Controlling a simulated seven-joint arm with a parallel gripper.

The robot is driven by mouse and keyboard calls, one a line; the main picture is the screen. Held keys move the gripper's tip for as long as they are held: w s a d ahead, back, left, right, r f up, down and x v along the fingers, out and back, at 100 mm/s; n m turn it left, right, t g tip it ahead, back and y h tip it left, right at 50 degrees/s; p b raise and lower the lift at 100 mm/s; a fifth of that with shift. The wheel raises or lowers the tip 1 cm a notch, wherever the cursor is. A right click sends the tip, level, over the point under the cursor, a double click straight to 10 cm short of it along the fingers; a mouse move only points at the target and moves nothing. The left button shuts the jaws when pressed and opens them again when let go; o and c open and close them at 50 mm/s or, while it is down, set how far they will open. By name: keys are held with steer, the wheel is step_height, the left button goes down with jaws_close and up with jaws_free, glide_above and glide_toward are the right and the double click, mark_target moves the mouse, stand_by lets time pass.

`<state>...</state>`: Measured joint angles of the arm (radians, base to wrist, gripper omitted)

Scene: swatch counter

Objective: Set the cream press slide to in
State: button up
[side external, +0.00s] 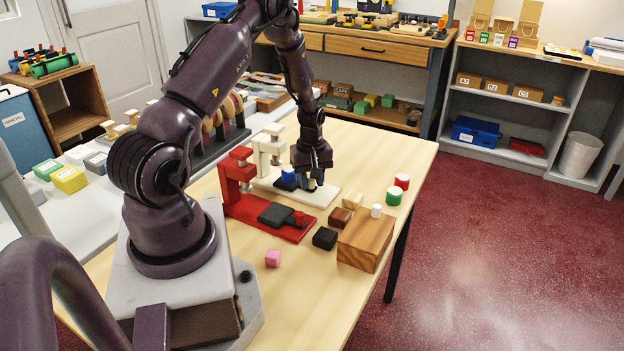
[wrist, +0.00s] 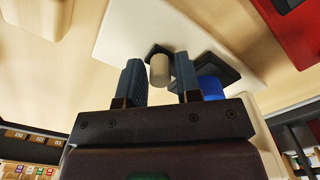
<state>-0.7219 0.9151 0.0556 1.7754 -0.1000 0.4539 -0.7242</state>
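The cream press (side external: 268,145) stands on a long cream base, which also shows in the wrist view (wrist: 125,28). In the wrist view, a pale cylindrical knob (wrist: 159,70) rises from a dark slide part. A blue cylinder (wrist: 210,88) sits beside it on a dark plate; it also shows near the press column in the side view (side external: 288,175). My gripper (side external: 313,186) points down over the base. Its fingers (wrist: 160,75) are open on either side of the knob, with narrow gaps visible.
A red press (side external: 236,176) with a dark slide (side external: 275,214) stands close in front. A wooden block (side external: 366,238), a black block (side external: 325,238), brown and cream blocks, and red and green cylinders lie to the right. The table's right end is clear.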

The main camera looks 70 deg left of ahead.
steer(key=shift+r, duration=0.1)
step_height(320, 180, up, 13)
stand_by(0.5)
